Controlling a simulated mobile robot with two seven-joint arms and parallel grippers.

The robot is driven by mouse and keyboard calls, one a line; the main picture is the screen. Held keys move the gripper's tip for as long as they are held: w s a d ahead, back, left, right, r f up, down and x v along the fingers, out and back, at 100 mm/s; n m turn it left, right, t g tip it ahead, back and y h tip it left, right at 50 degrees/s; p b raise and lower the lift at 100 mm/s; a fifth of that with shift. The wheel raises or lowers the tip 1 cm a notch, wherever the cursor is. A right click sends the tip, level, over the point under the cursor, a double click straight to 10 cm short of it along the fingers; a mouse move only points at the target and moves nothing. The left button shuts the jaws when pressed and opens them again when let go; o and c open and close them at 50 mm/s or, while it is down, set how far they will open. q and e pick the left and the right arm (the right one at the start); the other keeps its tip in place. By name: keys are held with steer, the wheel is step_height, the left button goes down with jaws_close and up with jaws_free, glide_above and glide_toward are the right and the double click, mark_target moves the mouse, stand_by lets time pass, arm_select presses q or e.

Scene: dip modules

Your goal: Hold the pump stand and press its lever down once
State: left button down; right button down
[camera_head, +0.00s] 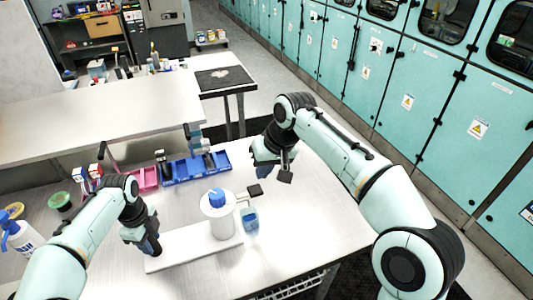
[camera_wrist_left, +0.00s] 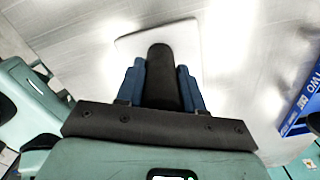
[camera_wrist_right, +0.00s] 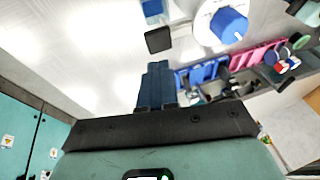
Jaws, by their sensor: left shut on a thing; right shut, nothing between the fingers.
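The pump stand has a white base plate (camera_head: 200,245), a white cylinder (camera_head: 217,222) with a blue cap (camera_head: 217,197), and a side lever ending in a black pad (camera_head: 254,190). The pad also shows in the right wrist view (camera_wrist_right: 158,40). A small blue bottle (camera_head: 250,218) stands beside the cylinder. My left gripper (camera_head: 153,247) is shut on the stand's black upright handle, seen between its blue fingers in the left wrist view (camera_wrist_left: 161,75). My right gripper (camera_wrist_right: 157,70) is shut and empty, close to the pad but apart from it.
A blue tray (camera_head: 195,170) and a pink tray (camera_head: 147,180) stand behind the stand. A white spray bottle (camera_head: 20,238) and a green container (camera_head: 62,201) are at the left. The table right of the stand is clear. Teal cabinets (camera_head: 405,85) line the right.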

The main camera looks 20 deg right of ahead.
steer(key=a+v, duration=0.1)
steer(key=v, duration=0.7)
steer(key=shift+s+r, duration=0.15)
steer(key=shift+r, duration=0.2)
arm_select(q)
steer(key=c, duration=0.6)
jaws_free()
step_height(320, 180, up, 2)
steer(key=shift+p, duration=0.55)
steer(key=shift+w+r+p, duration=0.1)
steer(key=shift+r+p, duration=1.4)
steer(key=shift+r, duration=1.3)
arm_select(e)
step_height(320, 180, up, 7)
steer(key=w, duration=0.2)
steer(key=shift+t, duration=0.4)
steer(key=shift+s, duration=0.2)
